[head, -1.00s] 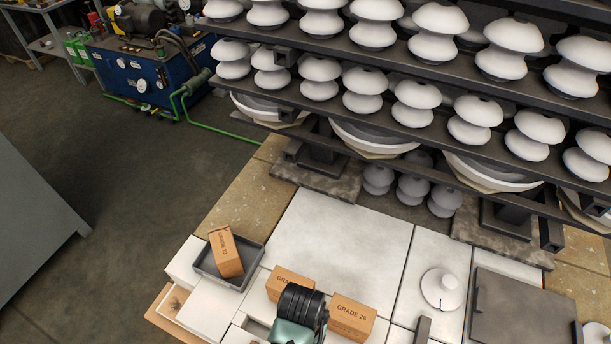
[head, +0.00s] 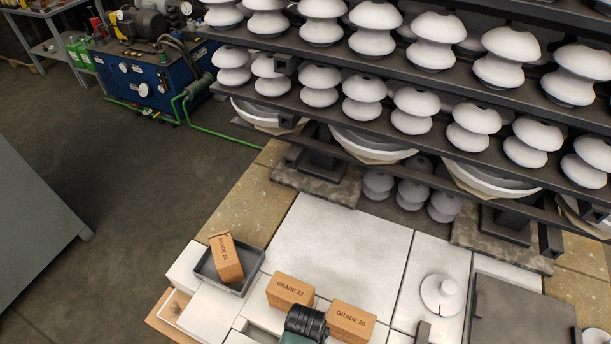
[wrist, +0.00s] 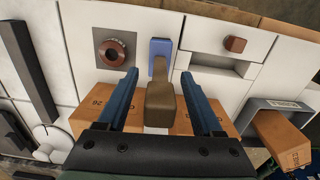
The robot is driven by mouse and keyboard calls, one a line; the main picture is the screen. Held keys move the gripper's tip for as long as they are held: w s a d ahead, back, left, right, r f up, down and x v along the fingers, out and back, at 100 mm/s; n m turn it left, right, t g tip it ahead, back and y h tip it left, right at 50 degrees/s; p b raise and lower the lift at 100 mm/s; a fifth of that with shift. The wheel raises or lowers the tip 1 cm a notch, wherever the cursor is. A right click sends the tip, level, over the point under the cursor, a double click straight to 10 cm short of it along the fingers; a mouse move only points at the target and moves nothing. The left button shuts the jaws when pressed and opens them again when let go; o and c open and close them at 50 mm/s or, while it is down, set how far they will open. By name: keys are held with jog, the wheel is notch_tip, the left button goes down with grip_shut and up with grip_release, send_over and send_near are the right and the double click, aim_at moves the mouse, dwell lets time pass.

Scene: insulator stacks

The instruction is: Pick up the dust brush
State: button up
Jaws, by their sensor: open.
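In the wrist view, what looks like the dust brush (wrist: 161,104) has a brown block-like body, a narrower tan neck and a blue end piece (wrist: 160,47). I cannot tell whether the blue part belongs to it. My gripper (wrist: 159,75) is open, with one blue finger on each side of the brush and gaps between. I cannot tell how far above it the fingers are. In the head view only a dark and green part of my arm shows at the bottom edge; the brush is not visible there.
Orange boxes marked GRADE 23 (head: 290,289) and GRADE 26 (head: 350,321) stand close by. A GRADE 21 box (head: 226,258) sits in a grey tray (head: 204,270). A white lidded piece (head: 441,295) stands right. Racks of white insulators (head: 414,102) rise behind. The white surface (head: 340,240) ahead is clear.

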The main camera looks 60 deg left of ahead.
grip_shut()
jog(key=shift+r, duration=0.1)
dwell(0.3)
